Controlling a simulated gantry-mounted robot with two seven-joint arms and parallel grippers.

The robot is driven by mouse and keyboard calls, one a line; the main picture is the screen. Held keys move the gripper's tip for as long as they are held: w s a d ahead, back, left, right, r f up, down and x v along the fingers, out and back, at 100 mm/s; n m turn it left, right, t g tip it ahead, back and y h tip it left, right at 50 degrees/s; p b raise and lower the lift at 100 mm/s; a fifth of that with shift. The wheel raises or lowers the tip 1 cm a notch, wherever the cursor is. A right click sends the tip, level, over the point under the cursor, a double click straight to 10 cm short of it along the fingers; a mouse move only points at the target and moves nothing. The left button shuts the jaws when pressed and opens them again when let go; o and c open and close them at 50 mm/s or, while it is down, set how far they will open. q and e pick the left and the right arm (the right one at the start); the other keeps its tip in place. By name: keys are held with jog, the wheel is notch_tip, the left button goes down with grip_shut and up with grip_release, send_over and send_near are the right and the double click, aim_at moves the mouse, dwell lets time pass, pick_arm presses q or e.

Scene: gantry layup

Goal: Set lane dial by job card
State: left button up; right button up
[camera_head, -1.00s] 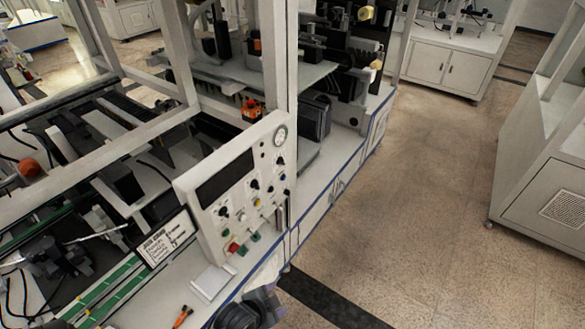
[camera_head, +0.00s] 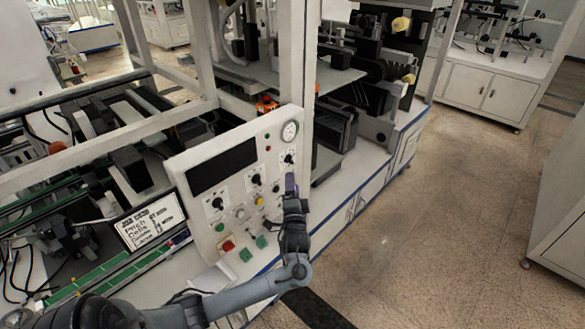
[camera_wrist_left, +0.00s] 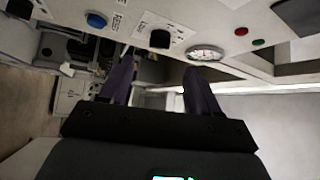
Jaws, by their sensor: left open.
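The white control panel (camera_head: 235,150) carries three black pointer dials on a diagonal: a left dial (camera_head: 217,204), a middle dial (camera_head: 255,181) and an upper right dial (camera_head: 288,158). Their labels are too small to read, so I cannot tell which is the lane dial. The job card (camera_head: 150,222) stands left of the panel; its lines are only partly legible. My left gripper (camera_head: 291,182) is open, just below the upper right dial. In the wrist view a black dial (camera_wrist_left: 160,38) lies beyond the gap between the open fingers (camera_wrist_left: 159,80), apparently untouched. My right gripper is out of view.
A round gauge (camera_head: 290,131) sits above the upper right dial. A red button (camera_head: 228,246) and green buttons are low on the panel. An upright frame post (camera_head: 308,80) stands right behind the panel. The floor (camera_head: 440,220) to the right is clear.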

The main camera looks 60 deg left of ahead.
aim_at(291, 162)
pick_arm(q)
jog(key=x, duration=0.8)
jog(key=shift+w+a+p, duration=0.15)
jog(key=shift+p, duration=0.2)
jog(key=shift+c, duration=0.4)
